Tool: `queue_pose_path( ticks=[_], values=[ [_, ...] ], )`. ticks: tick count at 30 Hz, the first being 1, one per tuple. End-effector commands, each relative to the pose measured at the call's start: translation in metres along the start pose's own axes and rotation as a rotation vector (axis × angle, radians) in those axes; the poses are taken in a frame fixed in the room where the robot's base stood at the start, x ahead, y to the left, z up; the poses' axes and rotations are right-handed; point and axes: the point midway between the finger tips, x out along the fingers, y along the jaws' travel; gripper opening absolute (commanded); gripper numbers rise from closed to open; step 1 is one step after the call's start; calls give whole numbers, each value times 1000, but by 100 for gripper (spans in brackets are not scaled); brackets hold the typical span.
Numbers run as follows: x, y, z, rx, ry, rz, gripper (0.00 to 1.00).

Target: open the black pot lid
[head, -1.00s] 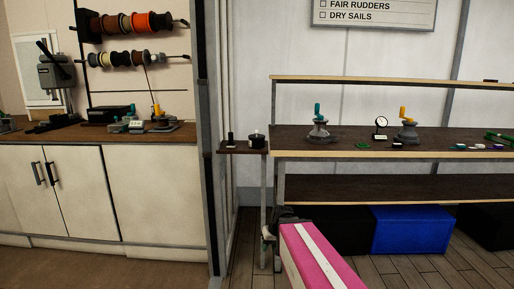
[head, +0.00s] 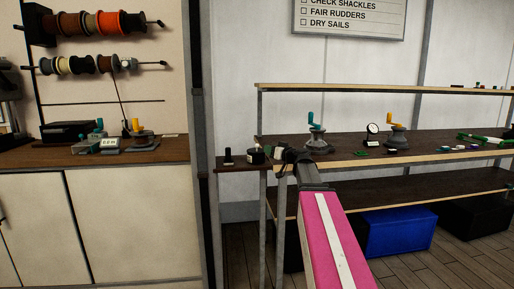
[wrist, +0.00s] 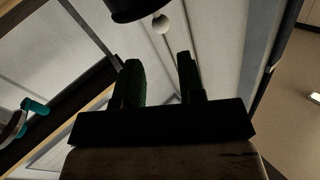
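The black pot (head: 255,157) stands on a small dark side shelf, left of the long workbench. A small pale knob (head: 257,143) shows on top of it, and the lid looks closed. In the wrist view the pot (wrist: 140,8) is cut off by the top edge, with its round white knob (wrist: 161,23) beside it. My gripper (head: 284,154) is just right of the pot in the head view. In the wrist view my gripper (wrist: 159,60) has its two fingers apart with nothing between them. The knob lies beyond the fingertips, apart from them.
A small black upright item (head: 228,156) stands left of the pot on the side shelf (head: 231,168). The long workbench (head: 345,162) bears a teal-handled winch (head: 316,138), a yellow-handled winch (head: 396,135) and a round gauge (head: 372,132). A wall post stands left of the shelf.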

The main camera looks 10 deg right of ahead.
Motion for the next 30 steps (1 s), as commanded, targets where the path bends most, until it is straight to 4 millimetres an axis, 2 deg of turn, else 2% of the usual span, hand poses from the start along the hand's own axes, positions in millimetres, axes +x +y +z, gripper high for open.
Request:
queue_pose_path(
  ticks=[9,15,21,29,30],
  values=[
    [58,2,1,1,-3,-2,36],
    [85,1,1,2,-3,-2,36],
    [96,0,2,2,-3,-1,36],
    [96,0,2,2,-3,-1,36],
    [96,0,2,2,-3,-1,33]
  ],
)
